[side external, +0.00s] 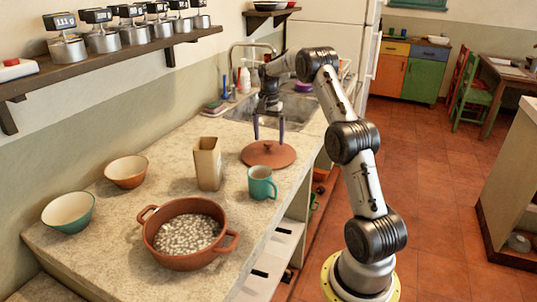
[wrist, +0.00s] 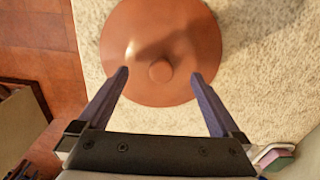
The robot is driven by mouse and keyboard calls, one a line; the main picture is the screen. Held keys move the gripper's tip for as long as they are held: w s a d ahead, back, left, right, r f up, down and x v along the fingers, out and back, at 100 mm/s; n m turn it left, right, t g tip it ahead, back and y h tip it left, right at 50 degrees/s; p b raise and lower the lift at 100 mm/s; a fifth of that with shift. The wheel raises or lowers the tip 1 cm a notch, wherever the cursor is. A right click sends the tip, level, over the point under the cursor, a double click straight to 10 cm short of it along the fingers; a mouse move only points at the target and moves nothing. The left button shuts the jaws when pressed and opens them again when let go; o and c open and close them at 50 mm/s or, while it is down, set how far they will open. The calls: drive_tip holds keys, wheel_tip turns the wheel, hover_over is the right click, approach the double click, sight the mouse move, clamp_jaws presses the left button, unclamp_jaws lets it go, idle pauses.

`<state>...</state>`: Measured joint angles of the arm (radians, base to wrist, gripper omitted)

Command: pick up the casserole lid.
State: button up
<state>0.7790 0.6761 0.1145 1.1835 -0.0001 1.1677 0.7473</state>
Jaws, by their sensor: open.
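The casserole lid (side external: 262,154) is a round terracotta disc with a small knob (side external: 267,147) on top. It lies knob up on the counter, near the front edge by the sink. My gripper (side external: 268,136) is above the lid, pointing down, with its fingers apart and nothing between them. In the wrist view the lid (wrist: 135,75) is at the top centre, and its knob (wrist: 160,71) shows just beyond the fingertips of my gripper (wrist: 160,75), roughly midway between them. The terracotta casserole (side external: 183,232), full of pale beans or similar bits, stands uncovered nearer the camera.
A teal mug (side external: 262,183) and a beige square container (side external: 208,164) stand close to the lid. An orange bowl (side external: 126,171) and a teal bowl (side external: 68,211) are at the left. The sink (side external: 292,110) lies behind the lid.

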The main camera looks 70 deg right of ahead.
sight(269, 143)
drive_tip(key=shift+f, duration=1.55)
drive_tip(key=shift+c, duration=0.2)
drive_tip(key=shift+f, duration=0.1)
drive_tip(key=c, duration=1.4)
clamp_jaws()
drive_tip(key=shift+a, duration=0.1)
